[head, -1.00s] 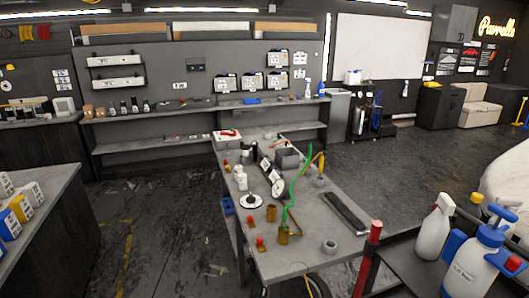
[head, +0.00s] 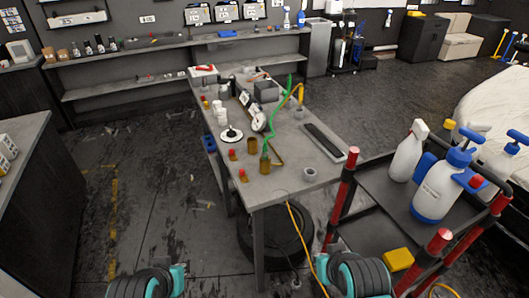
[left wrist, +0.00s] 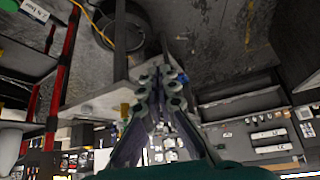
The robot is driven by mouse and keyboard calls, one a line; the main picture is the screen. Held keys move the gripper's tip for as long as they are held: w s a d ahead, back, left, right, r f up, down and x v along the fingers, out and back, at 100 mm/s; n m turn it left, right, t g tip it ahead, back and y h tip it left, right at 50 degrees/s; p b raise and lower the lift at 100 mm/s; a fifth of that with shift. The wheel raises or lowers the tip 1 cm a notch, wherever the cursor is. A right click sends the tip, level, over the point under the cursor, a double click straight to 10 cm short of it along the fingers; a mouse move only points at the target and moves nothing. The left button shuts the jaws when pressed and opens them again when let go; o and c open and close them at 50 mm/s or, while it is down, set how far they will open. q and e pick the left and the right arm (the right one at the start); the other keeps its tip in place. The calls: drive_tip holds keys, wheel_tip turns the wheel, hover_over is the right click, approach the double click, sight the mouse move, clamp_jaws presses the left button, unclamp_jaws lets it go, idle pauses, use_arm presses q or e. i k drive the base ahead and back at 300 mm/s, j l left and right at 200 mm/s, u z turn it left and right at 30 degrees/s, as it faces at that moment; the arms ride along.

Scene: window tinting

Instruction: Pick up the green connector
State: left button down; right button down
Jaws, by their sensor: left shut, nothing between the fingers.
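My left gripper (left wrist: 167,82) shows in the left wrist view, shut and empty, away from the green piece. In the head view, only black and teal parts of my two arms show at the bottom edge. My right gripper is not in view.
A cart (head: 375,205) with red posts and spray bottles (head: 437,190) stands close on the right of the worktable. A black tire (head: 283,232) and a yellow cable (head: 300,235) are under the table's front end. A black bar (head: 325,142) lies on the tabletop.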

sight(264, 153)
drive_tip(key=k, duration=0.5)
drive_tip(key=k+z, duration=0.1)
drive_tip(key=z, duration=1.35)
drive_tip(key=i+j, duration=0.15)
drive_tip(key=j, duration=0.25)
drive_tip(key=i+j, duration=0.15)
drive_tip(key=j, duration=0.25)
drive_tip(key=i+j+z, duration=0.1)
drive_tip(key=j, duration=0.3)
drive_tip(key=i+j, duration=0.15)
drive_tip(key=j, duration=0.3)
drive_tip(key=i+j, duration=0.15)
drive_tip(key=j, duration=0.25)
drive_tip(key=i+j+z, duration=0.1)
drive_tip(key=j, duration=0.3)
